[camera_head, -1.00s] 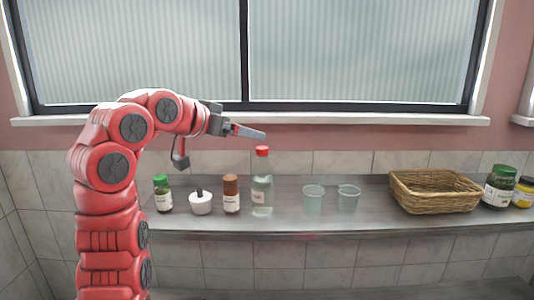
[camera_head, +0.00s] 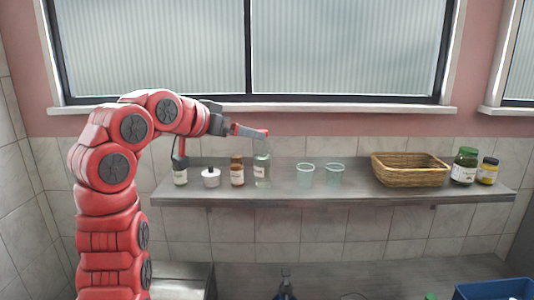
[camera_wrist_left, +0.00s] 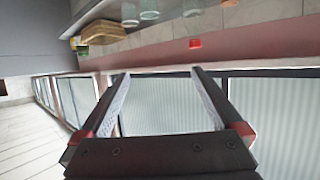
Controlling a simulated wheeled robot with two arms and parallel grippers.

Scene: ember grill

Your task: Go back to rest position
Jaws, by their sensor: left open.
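My left gripper (camera_head: 252,132) is raised in front of the wall, above the shelf. It is open and empty, with its two fingers (camera_wrist_left: 162,88) apart in the left wrist view and only window behind them. In the head view the fingertips overlap the top of a clear bottle (camera_head: 262,168), whose red cap is partly hidden. The red cap also shows in the left wrist view (camera_wrist_left: 195,43), beyond the fingers and apart from them. My right gripper is not seen.
The shelf (camera_head: 340,200) holds small jars (camera_head: 237,172), a white pot (camera_head: 211,178), two clear cups (camera_head: 305,176), a wicker basket (camera_head: 410,170) and two larger jars (camera_head: 464,167). Below is a counter with a blue crate (camera_head: 495,289) and a dark object (camera_head: 286,285), unclear. A window stands behind.

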